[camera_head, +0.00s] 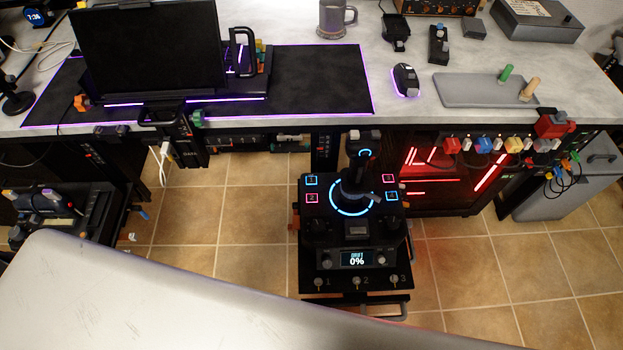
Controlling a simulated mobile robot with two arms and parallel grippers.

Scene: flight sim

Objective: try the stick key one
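A black flight stick unit (318,226) stands below the desk's front edge, near the middle of the view. Its stick (356,172) rises upright from a base with a glowing blue ring. Small lit square keys flank the stick. The upper left key (311,180) glows blue and seems to read 1. The key below it (311,198) glows pink and seems to read 2. A pink key (389,178) and a blue key (392,196) sit on the right; their marks are hard to read. Neither of my grippers shows.
A large pale surface (150,300) covers the lower left foreground. The grey desk (400,105) carries a dark monitor (145,50), a mouse (406,80) and a tray (470,92). Tiled floor shows around the unit.

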